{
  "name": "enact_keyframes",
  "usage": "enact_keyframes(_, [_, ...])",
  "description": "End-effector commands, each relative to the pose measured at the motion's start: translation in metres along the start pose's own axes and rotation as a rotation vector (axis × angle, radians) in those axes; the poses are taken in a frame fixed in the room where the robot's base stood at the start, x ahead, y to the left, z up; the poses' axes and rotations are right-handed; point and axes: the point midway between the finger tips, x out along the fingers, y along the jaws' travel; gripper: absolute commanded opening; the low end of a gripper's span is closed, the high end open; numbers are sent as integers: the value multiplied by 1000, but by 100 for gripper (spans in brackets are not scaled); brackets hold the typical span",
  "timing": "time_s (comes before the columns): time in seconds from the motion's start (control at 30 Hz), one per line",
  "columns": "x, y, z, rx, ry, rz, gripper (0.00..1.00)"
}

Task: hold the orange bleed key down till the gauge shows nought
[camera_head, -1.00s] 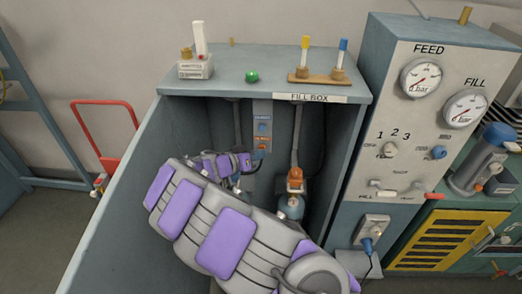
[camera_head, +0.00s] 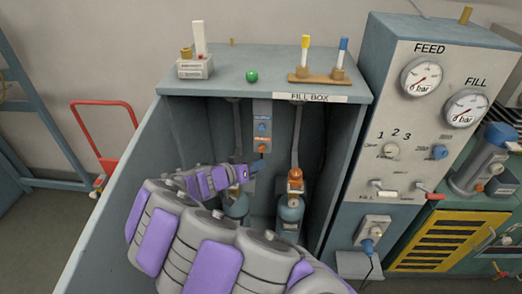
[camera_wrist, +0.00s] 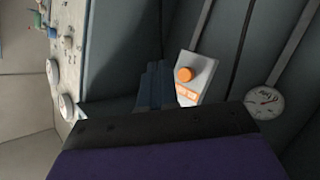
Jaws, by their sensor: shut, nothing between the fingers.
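The orange bleed key (camera_head: 262,148) is a round button low on a grey panel (camera_head: 263,110) on the back wall of the fill box. In the wrist view the orange key (camera_wrist: 184,74) stands out from the pale plate, above an orange label. My gripper (camera_head: 258,165) is shut and empty, just below the key in the head view. Its dark fingers (camera_wrist: 153,88) point beside the plate in the wrist view; I see no contact with the key. A round white gauge (camera_wrist: 263,102) shows inside the box, its reading too small to tell.
A blue button (camera_head: 262,127) sits above the orange key. An orange-topped cylinder (camera_head: 290,210) stands right of my arm, another partly behind it. The box's side walls are close. FEED (camera_head: 421,77) and FILL (camera_head: 466,109) gauges are on the cabinet at right.

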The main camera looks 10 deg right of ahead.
Motion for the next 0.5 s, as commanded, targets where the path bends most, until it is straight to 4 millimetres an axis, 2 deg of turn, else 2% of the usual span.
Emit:
enact_keyframes(0.2, [-12,10,8,0,2,3,0])
enact_keyframes(0.5, [-14,12,10,1,1,2,0])
